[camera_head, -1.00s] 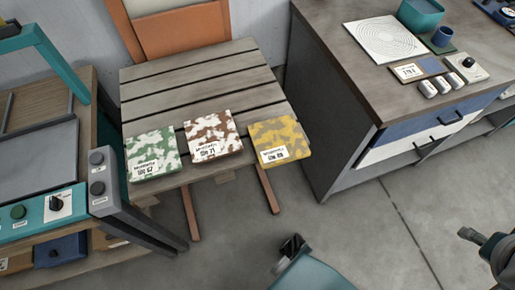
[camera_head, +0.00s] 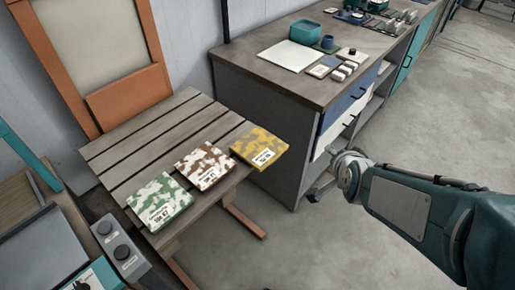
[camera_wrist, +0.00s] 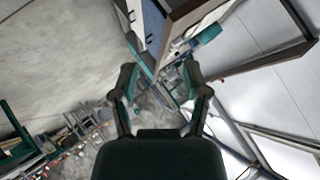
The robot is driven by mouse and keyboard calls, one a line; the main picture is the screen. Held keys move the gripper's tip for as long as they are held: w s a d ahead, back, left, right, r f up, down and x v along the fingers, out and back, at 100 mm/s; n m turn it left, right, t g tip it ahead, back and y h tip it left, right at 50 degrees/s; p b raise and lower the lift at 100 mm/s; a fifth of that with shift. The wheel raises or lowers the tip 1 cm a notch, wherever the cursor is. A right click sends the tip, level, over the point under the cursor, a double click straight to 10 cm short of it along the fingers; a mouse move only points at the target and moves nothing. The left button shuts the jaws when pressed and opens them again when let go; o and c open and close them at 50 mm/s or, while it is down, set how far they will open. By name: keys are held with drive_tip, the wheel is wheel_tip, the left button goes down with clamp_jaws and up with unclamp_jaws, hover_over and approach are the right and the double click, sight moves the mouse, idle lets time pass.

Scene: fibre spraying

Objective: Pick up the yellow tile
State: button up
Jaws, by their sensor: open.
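The yellow camouflage-patterned tile (camera_head: 259,146) lies flat near the right front edge of the slatted wooden table (camera_head: 148,134), with a white label on it. A brown-and-white tile (camera_head: 205,165) and a green-and-white tile (camera_head: 160,201) lie in a row to its left. My gripper (camera_head: 316,193) is to the right of the yellow tile, apart from it, beyond the table edge and in front of the cabinet. In the wrist view my gripper (camera_wrist: 159,85) has its two fingers spread with nothing between them. The tiles cannot be made out in the wrist view.
An orange-framed panel (camera_head: 128,94) leans behind the table. A control box (camera_head: 121,249) is at the lower left. The floor (camera_head: 440,130) at right is clear.

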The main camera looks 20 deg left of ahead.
drive_tip(key=w+a+f+m+t, duration=0.1)
drive_tip(key=w+a+f+m, duration=0.1)
drive_tip(key=w+a+f, duration=0.15)
drive_tip(key=m+t+y, duration=0.4)
drive_tip(key=m+t, duration=0.1)
drive_tip(key=m, duration=0.1)
approach(269, 164)
drive_tip(key=w+a, duration=0.1)
drive_tip(key=x, duration=1.1)
drive_tip(key=shift+w+d+f, duration=0.1)
drive_tip(key=shift+w+d, duration=0.05)
drive_tip(key=shift+d, duration=0.1)
drive_tip(key=shift+c, duration=0.3)
clamp_jaws()
